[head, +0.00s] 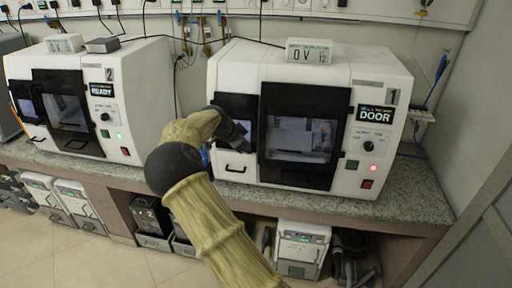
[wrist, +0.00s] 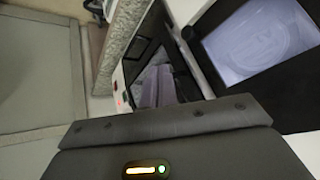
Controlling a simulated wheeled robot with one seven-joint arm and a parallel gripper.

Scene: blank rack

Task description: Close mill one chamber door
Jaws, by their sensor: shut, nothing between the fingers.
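Mill one (head: 375,85) is the white machine on the right, marked 1, with a display reading DOOR (head: 375,115) and a red light lit. Its chamber door (head: 299,178) is a black frame around a clear window at the front; I cannot tell how far it stands open. My gripper (head: 237,135) is shut and empty, in front of the dark screen panel left of the door. In the wrist view my gripper (wrist: 170,125) fills the lower part, with the door window (wrist: 158,80) beyond it and a lit screen (wrist: 262,38) at upper right. Contact with the door is not clear.
Mill two (head: 140,75), reading READY with a green light, stands to the left on the same speckled counter (head: 405,208). A drawer handle (head: 236,170) sticks out low on mill one. Grey boxes (head: 300,248) stand below the counter. A wall is at right.

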